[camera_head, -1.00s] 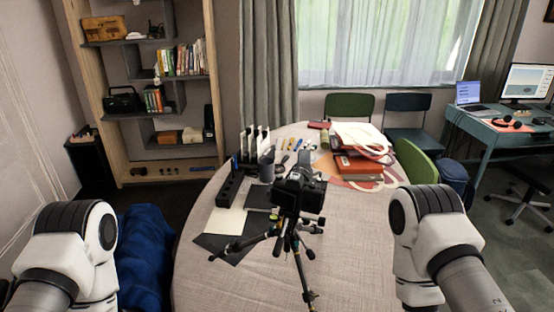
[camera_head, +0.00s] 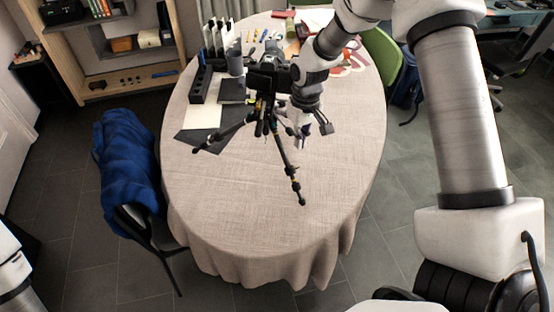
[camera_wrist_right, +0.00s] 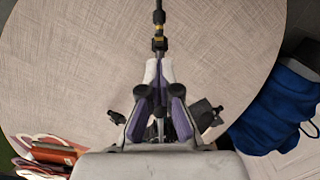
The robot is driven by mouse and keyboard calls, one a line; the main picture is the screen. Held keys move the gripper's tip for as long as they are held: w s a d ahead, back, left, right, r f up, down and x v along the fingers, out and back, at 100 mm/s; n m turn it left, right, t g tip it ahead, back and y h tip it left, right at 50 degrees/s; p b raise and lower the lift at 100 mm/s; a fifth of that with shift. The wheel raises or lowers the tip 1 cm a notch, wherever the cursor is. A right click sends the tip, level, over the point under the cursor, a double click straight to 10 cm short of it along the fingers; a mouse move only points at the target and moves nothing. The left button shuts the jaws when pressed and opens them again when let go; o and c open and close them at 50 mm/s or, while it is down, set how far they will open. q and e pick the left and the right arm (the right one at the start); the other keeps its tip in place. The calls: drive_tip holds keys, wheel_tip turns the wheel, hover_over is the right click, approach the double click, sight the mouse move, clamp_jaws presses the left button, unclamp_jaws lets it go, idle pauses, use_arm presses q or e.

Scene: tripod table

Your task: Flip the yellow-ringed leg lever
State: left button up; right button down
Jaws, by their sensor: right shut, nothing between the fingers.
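The black camera tripod (camera_head: 268,122) stands on the round table with its legs spread. One leg (camera_head: 284,160) reaches toward the table's front edge. In the right wrist view a yellow ring (camera_wrist_right: 158,39) shows on a dark leg straight beyond my fingertips. My right gripper (camera_head: 318,128) is just right of the tripod, low over the table. In the right wrist view my gripper (camera_wrist_right: 158,66) is shut and empty, its tips close to the ringed joint; I cannot tell whether they touch. The lever's own position is too small to read. My left gripper is out of view.
The table (camera_head: 240,230) is bare in front. A grey cup (camera_head: 235,63), a black organizer (camera_head: 201,85) and papers (camera_head: 203,117) lie left of the tripod. A chair with a blue cloth (camera_head: 130,160) stands at the left; a green chair (camera_head: 380,60) stands at the right.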

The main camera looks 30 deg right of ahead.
drive_tip(key=shift+w+d+r+t, duration=0.1)
drive_tip(key=shift+w+r+t, duration=0.1)
drive_tip(key=shift+r, duration=0.25)
drive_tip(key=shift+w+d+r+t, duration=0.1)
drive_tip(key=shift+w+r, duration=0.1)
drive_tip(key=shift+r, duration=0.25)
drive_tip(key=shift+a, duration=0.15)
drive_tip(key=p, duration=0.2)
hover_over(294, 167)
wheel_tip(294, 167, down, 9)
drive_tip(key=shift+s+f, duration=0.1)
drive_tip(key=shift+s, duration=0.05)
drive_tip(key=shift+f, duration=0.45)
